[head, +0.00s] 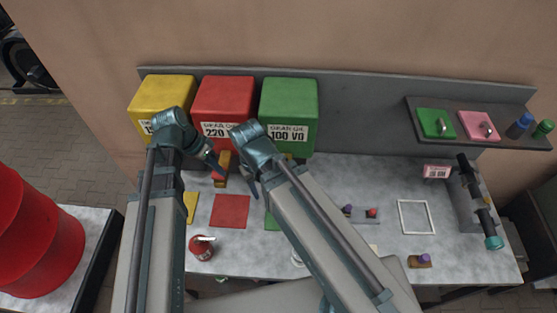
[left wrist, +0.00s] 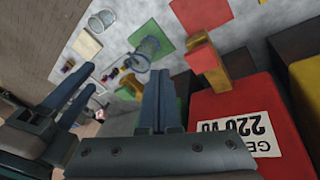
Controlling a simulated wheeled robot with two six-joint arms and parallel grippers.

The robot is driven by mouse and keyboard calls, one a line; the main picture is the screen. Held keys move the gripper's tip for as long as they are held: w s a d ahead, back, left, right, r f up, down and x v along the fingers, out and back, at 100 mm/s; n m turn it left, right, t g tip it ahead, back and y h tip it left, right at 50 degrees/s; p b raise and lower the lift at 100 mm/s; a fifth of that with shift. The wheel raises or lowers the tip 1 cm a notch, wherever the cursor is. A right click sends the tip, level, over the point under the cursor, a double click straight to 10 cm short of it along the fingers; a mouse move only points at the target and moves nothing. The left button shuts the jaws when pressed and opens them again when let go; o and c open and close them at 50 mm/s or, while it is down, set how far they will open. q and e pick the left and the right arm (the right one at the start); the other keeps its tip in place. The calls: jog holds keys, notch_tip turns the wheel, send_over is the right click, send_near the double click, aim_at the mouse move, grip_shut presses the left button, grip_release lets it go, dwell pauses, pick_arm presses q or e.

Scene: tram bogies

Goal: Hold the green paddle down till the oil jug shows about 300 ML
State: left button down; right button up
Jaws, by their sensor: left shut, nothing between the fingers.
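The green oil box (head: 289,103) stands at the back wall. Its paddle is hidden behind my right arm in the head view. A clear jug (left wrist: 147,44) stands at the green mat (left wrist: 172,27) in the left wrist view; any reading on it is not legible. My left gripper (head: 220,172) is shut and empty, in front of the red box beside its red paddle (left wrist: 200,57). Its fingers also show in the left wrist view (left wrist: 161,85).
The red box (head: 222,100) and yellow box (head: 160,93) stand left of the green one. A red mat (head: 230,211), a small red can (head: 201,248) and a white square outline (head: 414,201) lie on the bench. A shelf (head: 470,144) holds green and pink items at right.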

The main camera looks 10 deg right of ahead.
pick_arm(q)
jog(key=w+d+r+m+g+h, duration=0.1)
jog(key=d+r+m+h, duration=0.3)
jog(key=d+m, duration=0.7)
jog(key=shift+w+d+r+m+g, duration=0.3)
jog(key=shift+r+g, duration=0.2)
jog(key=shift+r, duration=0.1)
jog(key=b+x, duration=0.6)
jog(key=x, duration=0.1)
jog(key=b+x, duration=0.3)
jog(key=x, duration=0.1)
jog(key=shift+a+f, duration=0.15)
jog(key=shift+f, duration=0.25)
jog(key=shift+f+b, duration=1.1)
notch_tip(320, 180, down, 2)
jog(key=shift+a+b, duration=0.1)
jog(key=shift+b, duration=0.9)
jog(key=shift+r, duration=0.1)
jog(key=shift+s, duration=0.1)
dwell(2.4)
